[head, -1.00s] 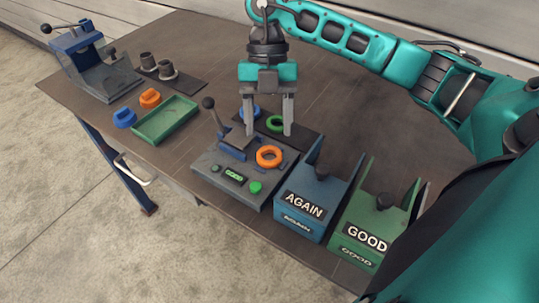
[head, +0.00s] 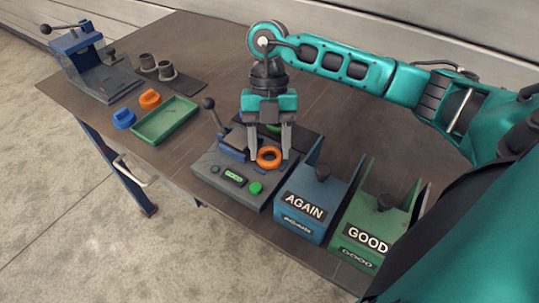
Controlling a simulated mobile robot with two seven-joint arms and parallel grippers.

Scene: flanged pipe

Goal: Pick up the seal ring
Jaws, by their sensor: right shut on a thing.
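An orange seal ring (head: 269,157) lies at the front part of the grey and blue lever device (head: 226,190). My right gripper (head: 269,158) points down over it, with one finger on each side, and is shut on the ring. The ring appears to be still at the device's surface; I cannot tell any lift. A green ring (head: 273,128) behind the gripper is partly hidden by it. The blue ring beside it is hidden now. My left gripper is out of view.
A blue AGAIN bin (head: 304,207) and a green GOOD bin (head: 367,239) stand right of the device. The table's back is clear.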

